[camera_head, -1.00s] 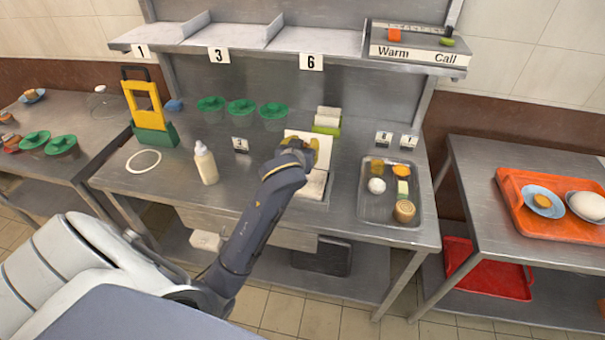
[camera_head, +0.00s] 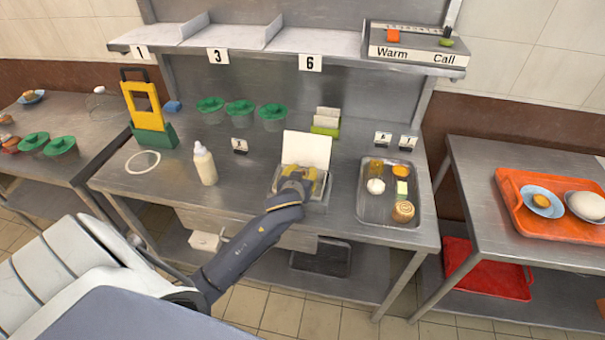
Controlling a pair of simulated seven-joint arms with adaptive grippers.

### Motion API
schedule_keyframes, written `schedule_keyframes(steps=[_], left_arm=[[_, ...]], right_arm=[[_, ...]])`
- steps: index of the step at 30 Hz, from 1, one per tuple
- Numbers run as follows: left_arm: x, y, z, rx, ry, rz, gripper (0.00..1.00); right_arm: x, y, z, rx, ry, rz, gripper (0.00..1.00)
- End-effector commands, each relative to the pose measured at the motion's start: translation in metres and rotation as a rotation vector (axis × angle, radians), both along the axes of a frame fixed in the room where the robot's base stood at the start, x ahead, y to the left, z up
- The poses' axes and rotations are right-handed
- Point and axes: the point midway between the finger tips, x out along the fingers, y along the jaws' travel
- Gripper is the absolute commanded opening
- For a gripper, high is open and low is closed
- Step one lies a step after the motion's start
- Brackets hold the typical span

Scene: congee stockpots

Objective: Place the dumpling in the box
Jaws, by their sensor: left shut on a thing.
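The box (camera_head: 317,207) stands open on the middle counter, with its white lid (camera_head: 307,149) upright at the back. My left gripper (camera_head: 298,180) is low over the box, in front of the lid. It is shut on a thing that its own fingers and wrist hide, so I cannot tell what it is. A small white round item (camera_head: 376,186), which looks like a dumpling or bun, lies in the metal tray (camera_head: 375,213) to the right of the box. My right gripper is not in view.
A squeeze bottle (camera_head: 204,164) and green-lidded containers (camera_head: 241,111) stand left of the box. A green holder (camera_head: 325,122) is behind it. The shelf (camera_head: 290,45) overhangs the back. An orange tray (camera_head: 560,222) is on the right table.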

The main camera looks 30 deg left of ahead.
Motion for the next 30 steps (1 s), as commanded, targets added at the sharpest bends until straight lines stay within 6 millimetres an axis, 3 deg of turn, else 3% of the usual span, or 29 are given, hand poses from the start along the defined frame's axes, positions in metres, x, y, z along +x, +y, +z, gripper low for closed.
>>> schedule_keyframes(steps=[27, 28, 30], left_arm=[[0.0, 0.0, -0.015, 0.001, 0.004, 0.0, 0.12], [-0.001, 0.0, -0.015, 0.001, 0.005, 0.0, 0.35], [-0.001, 0.0, -0.016, 0.0, 0.006, 0.0, 0.44]], right_arm=[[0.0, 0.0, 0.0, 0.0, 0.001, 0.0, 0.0], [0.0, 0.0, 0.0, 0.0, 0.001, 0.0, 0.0], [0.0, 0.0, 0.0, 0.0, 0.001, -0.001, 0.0]])
